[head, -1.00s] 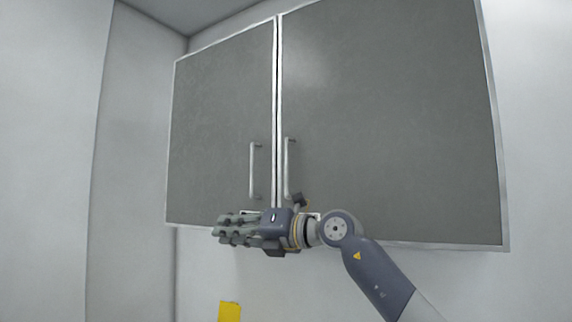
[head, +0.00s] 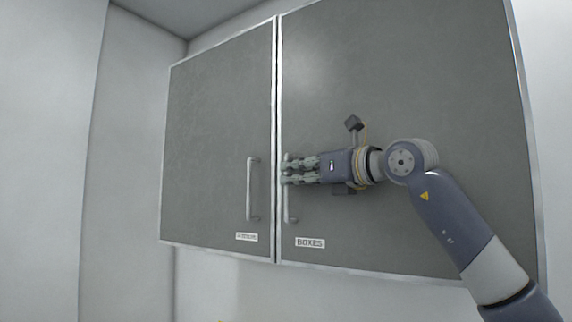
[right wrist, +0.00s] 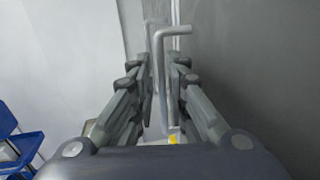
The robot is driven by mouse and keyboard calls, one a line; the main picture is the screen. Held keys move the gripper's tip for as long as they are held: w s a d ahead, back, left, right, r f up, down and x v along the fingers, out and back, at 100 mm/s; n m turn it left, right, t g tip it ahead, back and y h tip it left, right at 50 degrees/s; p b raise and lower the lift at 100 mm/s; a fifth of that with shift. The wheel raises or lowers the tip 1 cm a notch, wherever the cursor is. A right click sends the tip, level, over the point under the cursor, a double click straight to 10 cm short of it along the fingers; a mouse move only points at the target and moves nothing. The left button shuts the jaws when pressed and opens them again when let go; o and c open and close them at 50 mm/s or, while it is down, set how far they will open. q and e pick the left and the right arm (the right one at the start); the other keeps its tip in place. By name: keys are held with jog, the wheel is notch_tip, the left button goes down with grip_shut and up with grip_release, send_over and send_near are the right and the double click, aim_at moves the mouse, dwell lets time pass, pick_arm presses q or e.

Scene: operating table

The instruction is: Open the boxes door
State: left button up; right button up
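The grey wall cabinet has two shut doors. The right door (head: 400,90) bears a BOXES label (head: 310,243) at its lower left corner and has a vertical metal handle (head: 286,205) near its left edge. My right gripper (head: 286,170) is at this handle, coming from the right, and its fingers hide the handle's middle. In the right wrist view the handle (right wrist: 160,85) stands between the fingers (right wrist: 162,78), with narrow gaps at both sides; the gripper looks open around it. My left gripper is not in view.
The left door (head: 215,130) has its own handle (head: 253,190) close by and a label (head: 246,237) too blurred to read. A pale wall lies left of the cabinet. Blue furniture (right wrist: 20,145) shows at lower left in the wrist view.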

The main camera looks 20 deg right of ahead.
aim_at(288, 173)
jog(key=p+x, duration=0.1)
jog(key=x, duration=0.2)
jog(key=shift+w+d, duration=0.1)
jog(key=shift+d, duration=0.1)
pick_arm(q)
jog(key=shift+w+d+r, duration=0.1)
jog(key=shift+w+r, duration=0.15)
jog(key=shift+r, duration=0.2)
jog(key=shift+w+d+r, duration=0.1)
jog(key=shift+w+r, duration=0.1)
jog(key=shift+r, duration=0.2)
pick_arm(e)
jog(key=shift+a, duration=0.2)
jog(key=shift+c, duration=0.2)
jog(key=shift+d, duration=0.1)
grip_shut()
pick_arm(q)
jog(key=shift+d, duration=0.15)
